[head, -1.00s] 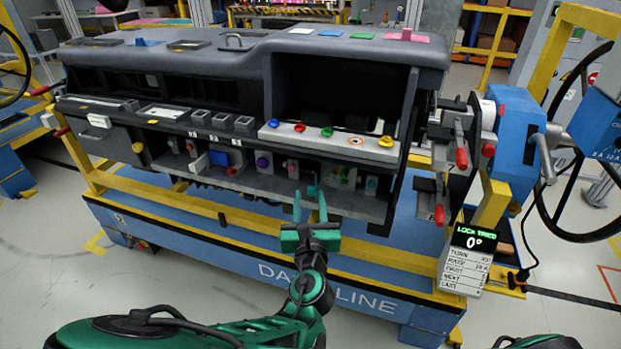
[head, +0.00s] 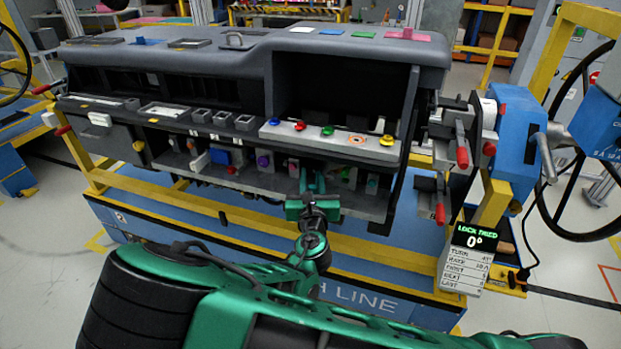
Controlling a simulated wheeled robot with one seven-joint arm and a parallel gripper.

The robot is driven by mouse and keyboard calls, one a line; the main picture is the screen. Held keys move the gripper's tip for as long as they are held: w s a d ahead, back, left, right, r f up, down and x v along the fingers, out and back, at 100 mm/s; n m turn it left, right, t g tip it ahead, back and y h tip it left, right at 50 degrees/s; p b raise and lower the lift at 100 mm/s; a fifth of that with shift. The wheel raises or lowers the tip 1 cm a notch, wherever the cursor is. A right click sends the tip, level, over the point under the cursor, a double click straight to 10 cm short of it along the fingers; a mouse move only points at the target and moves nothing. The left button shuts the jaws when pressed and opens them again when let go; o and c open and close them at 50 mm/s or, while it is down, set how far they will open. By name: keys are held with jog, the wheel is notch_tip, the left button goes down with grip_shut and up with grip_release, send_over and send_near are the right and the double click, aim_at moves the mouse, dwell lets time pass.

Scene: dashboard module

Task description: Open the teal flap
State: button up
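My green gripper (head: 312,178) reaches into the lower open bay of the dashboard module (head: 350,53), below the row of coloured knobs. Its fingertips blend with the dark bay, so I cannot tell whether they are apart or shut on something. I cannot make out the teal flap for certain. A small teal piece (head: 372,184) shows in the bay to the right of my gripper. The teal part that stood in the bay in the earlier picture is now covered by my gripper.
Coloured knobs sit on the ledge (head: 335,141) just above my gripper. A blue block (head: 220,157) and a purple knob (head: 263,160) are left of it in the bay. A yellow rail (head: 250,227) runs below. A display (head: 474,240) reading "LOCK TRIED 0°" stands at the right.

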grip_shut()
jog(key=shift+a, duration=0.15)
jog(key=m+h, duration=0.2)
jog(key=h, duration=0.1)
jog(key=m+h, duration=0.1)
jog(key=shift+w+a+g+h, duration=0.2)
jog(key=shift+a+g+h, duration=0.05)
jog(key=shift+g+h, duration=0.15)
jog(key=m+g+h, duration=0.1)
jog(key=h, duration=0.1)
jog(key=m+g+h, duration=0.1)
jog(key=m+h, duration=0.1)
jog(key=m+g+h, duration=0.1)
jog(key=h, duration=0.1)
jog(key=shift+w+m, duration=0.35)
jog(key=shift+m, duration=0.05)
jog(key=shift+r+g+h, duration=0.1)
jog(key=shift+g+h, duration=0.3)
jog(key=shift+o, duration=2.2)
grip_release()
jog(key=shift+w, duration=0.1)
jog(key=shift+d+m, duration=0.15)
jog(key=shift+m, duration=0.15)
